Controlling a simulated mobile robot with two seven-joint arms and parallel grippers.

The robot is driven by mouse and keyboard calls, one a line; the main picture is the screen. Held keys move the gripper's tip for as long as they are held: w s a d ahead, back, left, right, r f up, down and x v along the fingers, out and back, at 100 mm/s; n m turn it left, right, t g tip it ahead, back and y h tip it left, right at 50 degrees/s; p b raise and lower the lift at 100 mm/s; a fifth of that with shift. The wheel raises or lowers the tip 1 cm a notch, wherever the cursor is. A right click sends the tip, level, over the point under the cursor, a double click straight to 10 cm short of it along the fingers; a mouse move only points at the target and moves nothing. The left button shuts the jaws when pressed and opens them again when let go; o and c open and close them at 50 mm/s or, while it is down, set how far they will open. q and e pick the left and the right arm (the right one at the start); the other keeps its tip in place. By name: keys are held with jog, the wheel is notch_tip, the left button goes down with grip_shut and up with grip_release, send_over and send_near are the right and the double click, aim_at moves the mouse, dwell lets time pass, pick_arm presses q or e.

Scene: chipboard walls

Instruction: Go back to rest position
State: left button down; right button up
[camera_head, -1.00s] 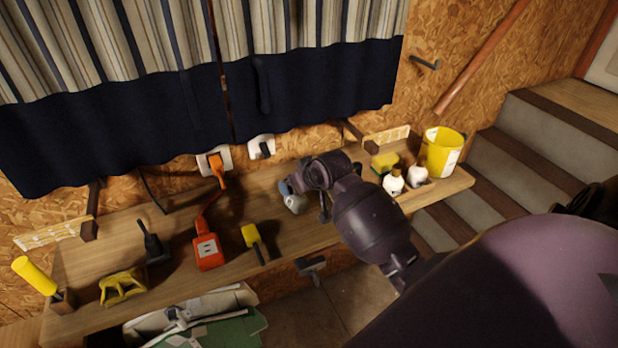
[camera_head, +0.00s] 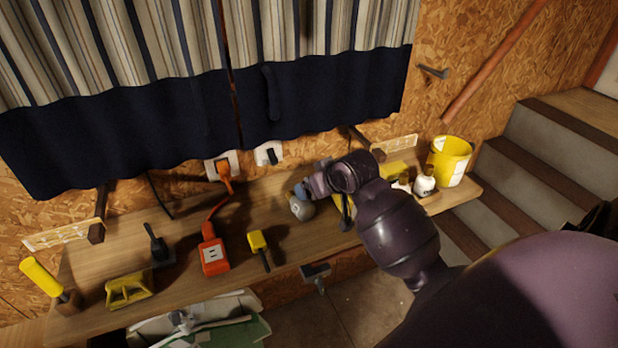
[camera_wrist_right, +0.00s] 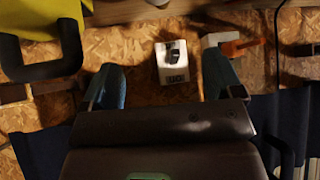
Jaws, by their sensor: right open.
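My right arm reaches in from the right in the head view. Its gripper (camera_head: 308,188) is over the wooden shelf, beside a small round grey-white object (camera_head: 302,208); I cannot tell whether they touch. In the right wrist view my right gripper (camera_wrist_right: 160,82) is open, its two blue fingertips wide apart with nothing held between them. A white switch box (camera_wrist_right: 174,62) on the chipboard wall shows beyond the gap. My left gripper is not in view.
The shelf (camera_head: 190,285) holds an orange socket box (camera_head: 214,257), a yellow-headed tool (camera_head: 257,242), a yellow clamp-like tool (camera_head: 129,289), a white bottle (camera_head: 425,183) and a yellow bucket (camera_head: 449,160). Curtains (camera_head: 150,130) hang above. Stairs (camera_head: 560,150) are at right.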

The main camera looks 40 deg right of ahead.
notch_tip(320, 180, up, 3)
jog(key=w+t, duration=0.3)
jog(key=t, duration=0.1)
jog(key=s+a+f+b, duration=0.1)
jog(key=s+a+f, duration=0.2)
jog(key=s+f, duration=0.4)
jog(key=s+a+f+n+g, duration=0.1)
jog(key=s+a+f, duration=0.2)
jog(key=s+f, duration=0.5)
jog(key=s+a+f+b, duration=0.1)
jog(key=s+a+f, duration=0.3)
jog(key=s+f, duration=0.4)
jog(key=shift+s+f+n+b, duration=0.2)
jog(key=shift+f+n+b, duration=0.15)
jog(key=shift+f, duration=0.1)
